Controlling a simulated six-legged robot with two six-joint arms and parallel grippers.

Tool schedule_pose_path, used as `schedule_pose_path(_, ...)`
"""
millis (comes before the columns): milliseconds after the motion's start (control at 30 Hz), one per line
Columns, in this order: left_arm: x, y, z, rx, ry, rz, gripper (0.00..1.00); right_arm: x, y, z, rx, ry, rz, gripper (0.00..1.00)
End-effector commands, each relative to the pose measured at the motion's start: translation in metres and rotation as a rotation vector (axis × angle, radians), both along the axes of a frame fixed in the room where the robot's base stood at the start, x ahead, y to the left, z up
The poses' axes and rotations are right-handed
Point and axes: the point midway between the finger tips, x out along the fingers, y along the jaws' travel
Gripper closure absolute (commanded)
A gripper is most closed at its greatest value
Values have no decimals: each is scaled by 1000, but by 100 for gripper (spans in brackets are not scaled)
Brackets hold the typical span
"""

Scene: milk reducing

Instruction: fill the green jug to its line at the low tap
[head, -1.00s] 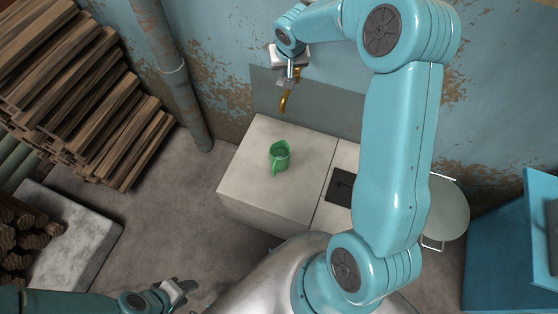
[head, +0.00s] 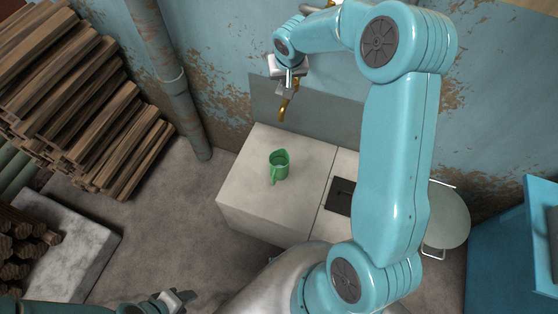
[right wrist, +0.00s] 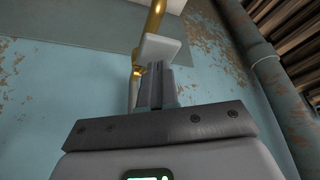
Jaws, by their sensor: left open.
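The green jug (head: 279,168) stands upright on the pale counter (head: 247,185), its handle toward me. I cannot make out its line or any water in it. The low brass tap (head: 284,108) comes from the wall behind the counter and bends down; it shows in the right wrist view (right wrist: 156,16). My right gripper (head: 287,83) is up beside the tap. Its fingers (right wrist: 161,82) are together, with a pale flat plate (right wrist: 165,49) at their tips; I cannot tell whether they touch it. My left gripper (head: 184,296) is open and empty, low at the bottom left, away from the jug.
A dark square opening (head: 340,195) is in the counter right of the jug. My right arm hides part of the counter. A round stool (head: 446,214) and a blue cabinet (head: 510,240) are at the right. A wall pipe (head: 165,75) and stacked wood (head: 75,95) are at the left.

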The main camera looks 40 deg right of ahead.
Motion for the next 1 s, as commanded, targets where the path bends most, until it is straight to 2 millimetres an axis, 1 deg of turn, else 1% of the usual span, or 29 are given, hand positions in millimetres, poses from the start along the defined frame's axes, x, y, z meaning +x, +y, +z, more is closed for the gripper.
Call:
schedule_pose_path(33,0,0,-3,0,0,0,57,0,0,-3,0,0,0,100)
schedule_pose_path(1000,0,0,-33,0,0,0,57,0,0,-30,-1,-1,0,100)
